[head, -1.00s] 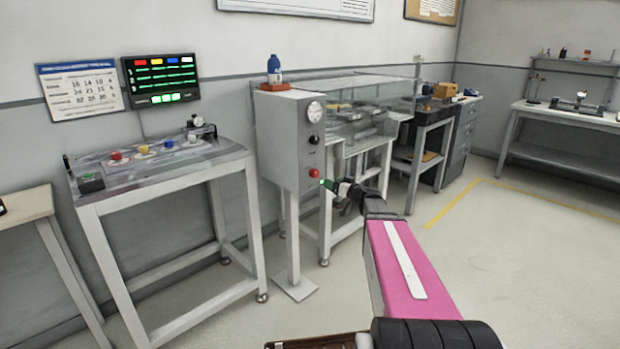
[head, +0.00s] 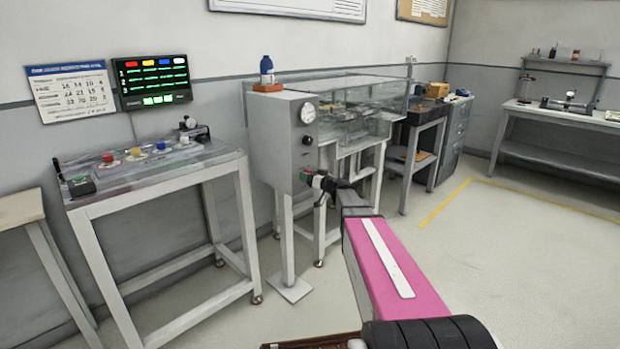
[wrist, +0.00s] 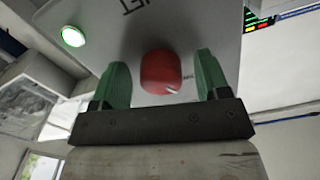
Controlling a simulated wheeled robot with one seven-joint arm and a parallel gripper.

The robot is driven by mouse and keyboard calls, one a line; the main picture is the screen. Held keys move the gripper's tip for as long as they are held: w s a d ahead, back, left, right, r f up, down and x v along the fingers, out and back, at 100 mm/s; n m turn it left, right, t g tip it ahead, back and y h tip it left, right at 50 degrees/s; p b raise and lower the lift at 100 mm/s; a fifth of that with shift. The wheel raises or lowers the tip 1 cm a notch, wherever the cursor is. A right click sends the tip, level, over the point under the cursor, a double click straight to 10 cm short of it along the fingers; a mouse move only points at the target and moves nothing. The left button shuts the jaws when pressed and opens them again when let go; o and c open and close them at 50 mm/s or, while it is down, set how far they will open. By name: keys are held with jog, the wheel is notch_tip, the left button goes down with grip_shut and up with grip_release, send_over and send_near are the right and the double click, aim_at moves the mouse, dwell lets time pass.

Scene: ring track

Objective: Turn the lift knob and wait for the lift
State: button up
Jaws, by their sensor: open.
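The red knob (wrist: 161,72) is on the face of a grey control box (head: 271,140); it carries a small white mark. In the wrist view my gripper (wrist: 161,61) is open, with one green finger on each side of the knob. Gaps show between the fingers and the knob. A green light (wrist: 73,36) is lit on the panel. In the head view the knob (head: 305,174) shows at the tip of my gripper (head: 313,180), partly covered by it. The lettering on the panel is mostly cut off.
A gauge (head: 308,113) and a black knob (head: 306,140) sit higher on the box. A glass-sided tank (head: 350,105) stands behind it. A bench with coloured knobs (head: 150,175) is at left. The floor at right is clear.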

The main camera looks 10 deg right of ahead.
jog(key=c, duration=0.9)
